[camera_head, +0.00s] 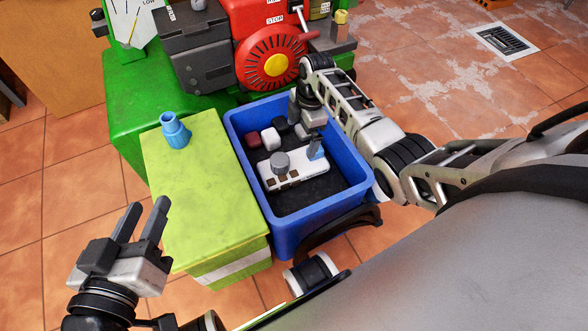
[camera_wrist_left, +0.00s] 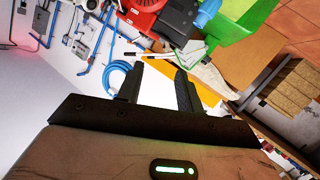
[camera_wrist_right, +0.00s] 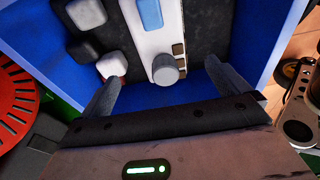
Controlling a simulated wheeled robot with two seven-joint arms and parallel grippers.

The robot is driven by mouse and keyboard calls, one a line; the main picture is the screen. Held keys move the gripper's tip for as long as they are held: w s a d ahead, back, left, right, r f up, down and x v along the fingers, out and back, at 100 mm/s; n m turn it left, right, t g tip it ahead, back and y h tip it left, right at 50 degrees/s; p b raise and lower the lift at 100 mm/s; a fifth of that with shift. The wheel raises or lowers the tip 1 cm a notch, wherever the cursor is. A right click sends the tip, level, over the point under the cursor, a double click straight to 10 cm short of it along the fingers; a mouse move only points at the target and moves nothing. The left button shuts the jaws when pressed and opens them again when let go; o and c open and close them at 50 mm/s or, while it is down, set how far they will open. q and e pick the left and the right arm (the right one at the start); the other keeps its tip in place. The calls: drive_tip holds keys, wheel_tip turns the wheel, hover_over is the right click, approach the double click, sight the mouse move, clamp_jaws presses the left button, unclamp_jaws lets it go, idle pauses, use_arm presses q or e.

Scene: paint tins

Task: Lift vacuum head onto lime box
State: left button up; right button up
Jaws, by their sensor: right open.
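The vacuum head, as I take it, is a white bar (camera_head: 293,172) with a grey round knob (camera_head: 280,161), lying in the blue crate (camera_head: 243,158). In the right wrist view the bar (camera_wrist_right: 160,43) carries a blue patch, and its knob (camera_wrist_right: 165,70) shows between my fingers. My right gripper (camera_head: 305,136) reaches into the crate, open, above the bar; contact cannot be told. The lime box (camera_head: 200,185) stands left of the crate. My left gripper (camera_head: 148,206) is open and empty, left of the lime box's near end.
A light-blue fitting (camera_head: 174,131) stands on the lime box's far left; most of its top is clear. Dark, red and white blocks (camera_head: 271,138) lie in the crate's far part. A green machine with a red round cover (camera_head: 262,35) stands behind.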

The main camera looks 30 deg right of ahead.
drive_tip(key=b, duration=0.3)
hover_over(293, 163)
drive_tip(key=d, duration=0.2)
drive_tip(key=f, duration=0.6)
drive_tip(key=shift+s+a, duration=0.2)
drive_tip(key=shift+a, duration=0.05)
drive_tip(key=shift+a+f, duration=0.15)
drive_tip(key=shift+f, duration=0.55)
drive_tip(key=f+b, duration=0.2)
drive_tip(key=a+f+b, duration=0.1)
drive_tip(key=f+b, duration=0.1)
drive_tip(key=shift+f, duration=0.25)
use_arm(q)
wheel_tip(293, 163, up, 7)
drive_tip(key=w+m+t+h, duration=0.2)
drive_tip(key=t+h, duration=0.1)
drive_tip(key=t, duration=0.1)
drive_tip(key=shift+w+t+h, duration=0.25)
drive_tip(key=shift+t+h, duration=0.05)
use_arm(e)
drive_tip(key=shift+w, duration=0.1)
drive_tip(key=c, duration=1.4)
